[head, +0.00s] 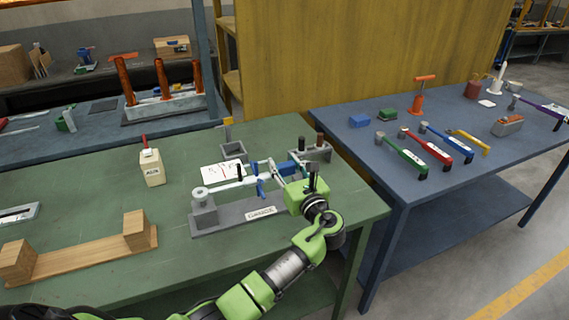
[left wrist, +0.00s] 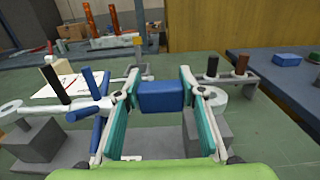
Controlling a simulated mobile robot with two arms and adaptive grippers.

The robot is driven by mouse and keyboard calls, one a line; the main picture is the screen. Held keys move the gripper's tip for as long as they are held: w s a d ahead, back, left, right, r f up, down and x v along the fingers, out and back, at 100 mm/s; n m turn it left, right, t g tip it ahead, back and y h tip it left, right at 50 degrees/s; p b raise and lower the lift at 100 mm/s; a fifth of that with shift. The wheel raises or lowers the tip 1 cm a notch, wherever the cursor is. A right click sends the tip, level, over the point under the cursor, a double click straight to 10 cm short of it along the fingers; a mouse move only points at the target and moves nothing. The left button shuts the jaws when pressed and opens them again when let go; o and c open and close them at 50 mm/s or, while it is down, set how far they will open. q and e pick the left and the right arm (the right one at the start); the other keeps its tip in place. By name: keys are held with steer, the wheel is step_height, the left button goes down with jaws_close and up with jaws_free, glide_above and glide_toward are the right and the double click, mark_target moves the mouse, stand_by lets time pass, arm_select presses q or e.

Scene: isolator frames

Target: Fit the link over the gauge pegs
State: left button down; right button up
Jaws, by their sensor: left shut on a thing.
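The link (head: 222,187) is a pale bar with a ring at each end and blue parts along it. My left gripper (head: 276,173) is shut on its blue middle block (left wrist: 162,96), which sits between the teal finger pads. The gauge (head: 238,214) is a grey base with raised end blocks on the green table. In the head view the link's left ring (head: 201,191) shows over the left block (head: 204,211). In the left wrist view the right ring (left wrist: 213,95) appears above the right block (left wrist: 207,130). I cannot tell whether the pegs are inside the rings. My right gripper is out of view.
A grey holder (head: 316,153) with dark and brown posts stands behind my gripper. A white bottle (head: 151,166) and a wooden stand (head: 85,255) are to the left. The blue table (head: 455,185) at right bears several coloured tools. The green table's left middle is fairly clear.

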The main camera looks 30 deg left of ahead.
mark_target(284, 174)
arm_select(q)
steer(key=shift+r+p, duration=0.25)
steer(key=shift+p, duration=0.5)
stand_by(1.0)
steer(key=shift+f+b, duration=0.75)
steer(key=shift+f, duration=0.9)
steer(key=c, duration=1.3)
jaws_free()
steer(key=shift+o, duration=0.2)
steer(key=shift+s+f, duration=0.1)
steer(key=shift+f, duration=0.2)
steer(key=v, duration=1.2)
steer(key=shift+r, duration=0.25)
